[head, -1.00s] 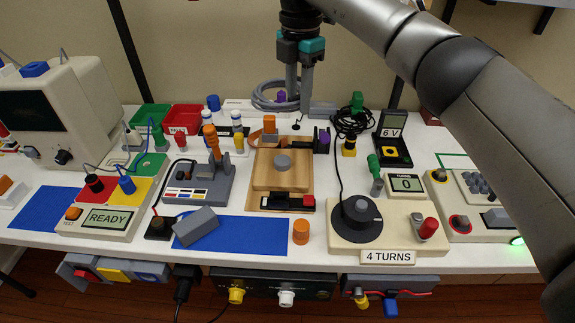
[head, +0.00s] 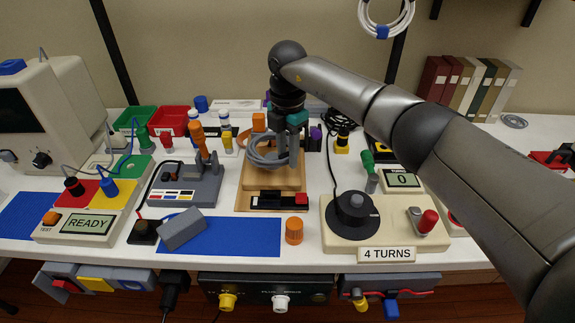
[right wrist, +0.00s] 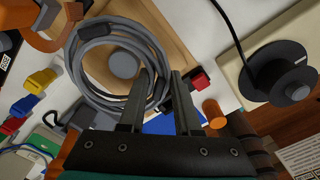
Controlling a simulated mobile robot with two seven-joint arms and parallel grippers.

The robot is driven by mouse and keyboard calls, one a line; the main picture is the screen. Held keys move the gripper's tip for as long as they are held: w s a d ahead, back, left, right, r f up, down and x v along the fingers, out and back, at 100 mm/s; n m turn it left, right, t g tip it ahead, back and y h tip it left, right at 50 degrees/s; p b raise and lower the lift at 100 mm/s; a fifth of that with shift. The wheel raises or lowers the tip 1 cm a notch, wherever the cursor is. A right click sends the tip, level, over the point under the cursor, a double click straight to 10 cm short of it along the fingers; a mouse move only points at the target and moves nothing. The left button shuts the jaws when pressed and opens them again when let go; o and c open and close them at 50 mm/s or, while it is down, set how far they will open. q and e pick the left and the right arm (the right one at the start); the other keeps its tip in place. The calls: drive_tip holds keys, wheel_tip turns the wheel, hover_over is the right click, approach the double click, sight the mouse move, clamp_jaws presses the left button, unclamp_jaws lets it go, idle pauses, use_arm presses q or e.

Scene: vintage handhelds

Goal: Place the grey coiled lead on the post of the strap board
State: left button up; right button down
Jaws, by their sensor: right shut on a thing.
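My right gripper (head: 290,158) is shut on the grey coiled lead (head: 262,158), gripping one side of its ring. The ring hangs at the wooden strap board (head: 258,184), in front of its orange strap (head: 259,122). In the right wrist view, the coil (right wrist: 84,90) frames the board's round grey post (right wrist: 124,65), which shows inside the ring. The post is hidden in the head view. I cannot tell whether the ring is around the post or still above it. My left gripper is not in view.
A grey switch unit (head: 185,186) stands left of the board. A black and red piece (head: 280,200) lies at the board's front edge. An orange cylinder (head: 294,231) and a crank box with a black dial (head: 352,215) stand at front right.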

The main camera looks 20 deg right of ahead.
sight(287, 165)
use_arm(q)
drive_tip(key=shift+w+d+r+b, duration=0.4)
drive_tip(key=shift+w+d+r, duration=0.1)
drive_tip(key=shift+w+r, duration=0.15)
use_arm(e)
drive_tip(key=shift+f, duration=1.5)
drive_tip(key=shift+f, duration=0.1)
drive_tip(key=c, duration=0.9)
unclamp_jaws()
drive_tip(key=shift+f, duration=0.1)
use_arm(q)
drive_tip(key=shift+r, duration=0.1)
use_arm(e)
drive_tip(key=shift+r, duration=0.4)
wheel_tip(287, 165, up, 10)
drive_tip(key=p, duration=0.3)
drive_tip(key=shift+f, duration=0.1)
use_arm(q)
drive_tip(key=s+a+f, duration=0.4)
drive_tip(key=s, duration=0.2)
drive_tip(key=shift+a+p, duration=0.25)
drive_tip(key=shift+p, duration=0.15)
use_arm(e)
drive_tip(key=shift+r, duration=0.9)
